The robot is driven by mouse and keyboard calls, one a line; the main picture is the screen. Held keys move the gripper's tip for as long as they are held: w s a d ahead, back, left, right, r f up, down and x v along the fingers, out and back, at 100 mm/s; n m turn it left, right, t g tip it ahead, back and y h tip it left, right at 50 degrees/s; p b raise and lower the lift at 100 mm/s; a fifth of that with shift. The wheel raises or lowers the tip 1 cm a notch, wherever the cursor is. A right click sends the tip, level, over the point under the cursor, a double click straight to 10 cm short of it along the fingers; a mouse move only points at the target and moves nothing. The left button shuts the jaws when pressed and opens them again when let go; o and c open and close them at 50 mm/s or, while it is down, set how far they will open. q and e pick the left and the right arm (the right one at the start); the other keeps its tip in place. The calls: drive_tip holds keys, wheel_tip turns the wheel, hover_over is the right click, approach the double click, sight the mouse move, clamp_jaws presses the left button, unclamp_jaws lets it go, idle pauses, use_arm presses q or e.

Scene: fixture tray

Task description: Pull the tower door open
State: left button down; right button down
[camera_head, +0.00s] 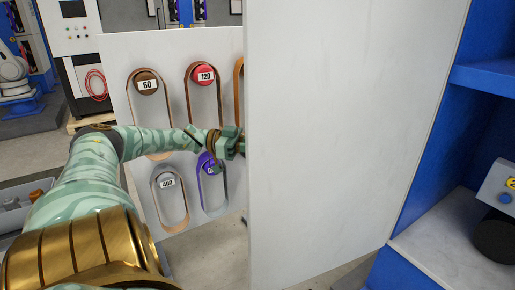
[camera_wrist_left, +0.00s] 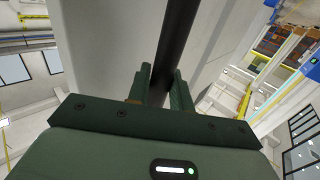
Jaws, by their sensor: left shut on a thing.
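The tower door (camera_head: 345,140) is a large pale grey panel standing upright in the middle of the head view. It stands open, with the blue tower shelving (camera_head: 485,76) showing to its right. My left gripper (camera_head: 238,145) reaches to the door's left edge, and its tips are partly hidden there. In the left wrist view my gripper's two fingers (camera_wrist_left: 160,85) are shut on a long dark bar, the door handle (camera_wrist_left: 180,28), which stands off the pale door face. The handle is hidden in the head view. My right gripper is out of view.
A pale board (camera_head: 130,75) with several belt loops on numbered knobs stands behind my left arm. A grey device with a black roller (camera_head: 495,236) sits on the tower's lower shelf. A tray (camera_head: 20,205) lies at the far left. Some floor shows below the door.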

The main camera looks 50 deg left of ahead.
use_arm(q)
drive_tip(key=c, duration=1.4)
unclamp_jaws()
drive_tip(key=shift+o, duration=0.5)
drive_tip(key=shift+w+d, duration=0.2)
drive_tip(key=shift+w, duration=0.15)
drive_tip(key=b+v, duration=0.3)
drive_tip(key=v, duration=1.3)
drive_tip(key=shift+s+b, duration=0.15)
drive_tip(key=shift+b, duration=0.15)
drive_tip(key=shift+a, duration=0.15)
